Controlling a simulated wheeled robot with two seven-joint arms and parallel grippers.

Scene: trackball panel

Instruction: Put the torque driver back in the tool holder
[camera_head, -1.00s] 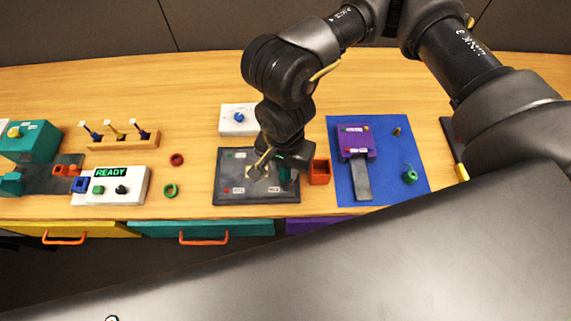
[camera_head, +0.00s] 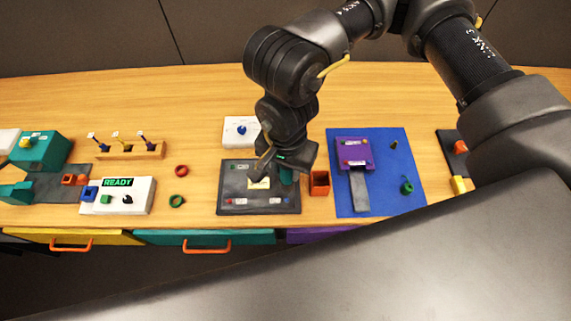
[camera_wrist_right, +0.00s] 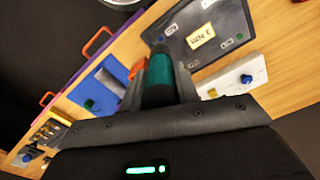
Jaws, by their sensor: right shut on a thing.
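The torque driver (camera_wrist_right: 158,75) has a teal and black handle and shows in the right wrist view. My right gripper (camera_head: 287,168) is shut on it, over the right part of the dark panel (camera_head: 232,193). In the head view the driver (camera_head: 286,176) is mostly hidden by the gripper, and its tip cannot be seen. An open-topped orange box (camera_head: 320,183), which looks like the tool holder, stands just right of the panel. It also shows in the right wrist view (camera_wrist_right: 137,68). The driver is apart from the box in the head view. My left gripper is not in view.
A blue mat (camera_head: 401,165) with a purple fixture (camera_head: 356,152) lies right of the box. A white dial box (camera_head: 239,131) stands behind the panel. A wooden rack (camera_head: 129,151) and a READY box (camera_head: 132,198) are at left. The back of the table is clear.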

